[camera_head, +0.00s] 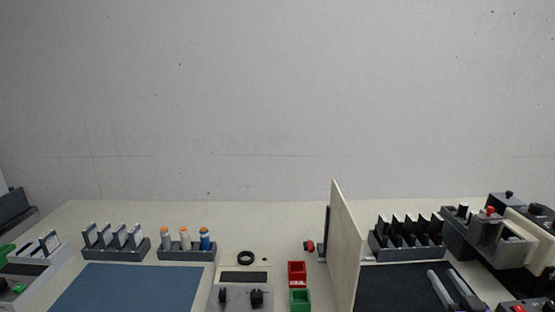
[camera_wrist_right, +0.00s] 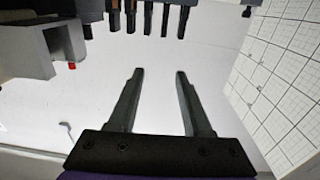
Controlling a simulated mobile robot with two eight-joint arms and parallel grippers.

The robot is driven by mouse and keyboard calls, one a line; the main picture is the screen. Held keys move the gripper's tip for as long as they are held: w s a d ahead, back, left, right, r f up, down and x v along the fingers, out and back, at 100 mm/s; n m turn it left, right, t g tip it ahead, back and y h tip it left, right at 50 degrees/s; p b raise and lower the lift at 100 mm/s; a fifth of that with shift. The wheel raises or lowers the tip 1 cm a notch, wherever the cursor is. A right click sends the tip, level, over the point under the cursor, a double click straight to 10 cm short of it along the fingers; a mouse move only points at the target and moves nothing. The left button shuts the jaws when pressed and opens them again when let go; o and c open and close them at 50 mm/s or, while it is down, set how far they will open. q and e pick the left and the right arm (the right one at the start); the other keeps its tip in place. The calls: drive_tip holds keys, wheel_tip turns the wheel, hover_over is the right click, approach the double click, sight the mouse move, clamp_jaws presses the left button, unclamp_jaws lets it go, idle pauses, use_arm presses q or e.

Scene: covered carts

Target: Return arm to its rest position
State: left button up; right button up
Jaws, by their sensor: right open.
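My right gripper (camera_head: 442,272) shows at the lower right in the head view, over the dark mat right of the upright board. In the right wrist view the gripper's two dark fingers (camera_wrist_right: 160,72) stand apart with nothing between them. The row of upright black pieces (camera_head: 408,231) in a grey rack stands beyond the gripper. Dark pieces also show at the top of the wrist view (camera_wrist_right: 148,18), apart from the fingertips. My left gripper is not in view.
An upright board (camera_head: 342,245) stands left of the dark mat (camera_head: 385,285). A grey fixture with a red knob (camera_head: 490,211) stands at the right. A blue mat (camera_head: 130,288) lies bare at the left.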

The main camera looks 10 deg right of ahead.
drive_tip(key=s+a+r+m+g+h+p, duration=0.1)
drive_tip(key=s+a+m+g+h+p, duration=0.2)
drive_tip(key=a, duration=0.5)
use_arm(q)
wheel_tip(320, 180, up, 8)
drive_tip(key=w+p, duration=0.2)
drive_tip(key=p, duration=0.1)
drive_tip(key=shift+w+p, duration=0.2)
drive_tip(key=shift+p, duration=0.1)
use_arm(e)
drive_tip(key=s+a+f+n+g+y, duration=0.2)
drive_tip(key=s+a+f+g+y, duration=0.1)
drive_tip(key=s+a+f, duration=0.3)
drive_tip(key=s+a+f+n+g+y, duration=0.2)
drive_tip(key=s+a+f+g, duration=0.4)
drive_tip(key=s+a, duration=0.4)
drive_tip(key=a, duration=0.4)
drive_tip(key=shift+s+a+n+g+y, duration=0.3)
drive_tip(key=shift+y, duration=0.1)
drive_tip(key=shift+f, duration=0.1)
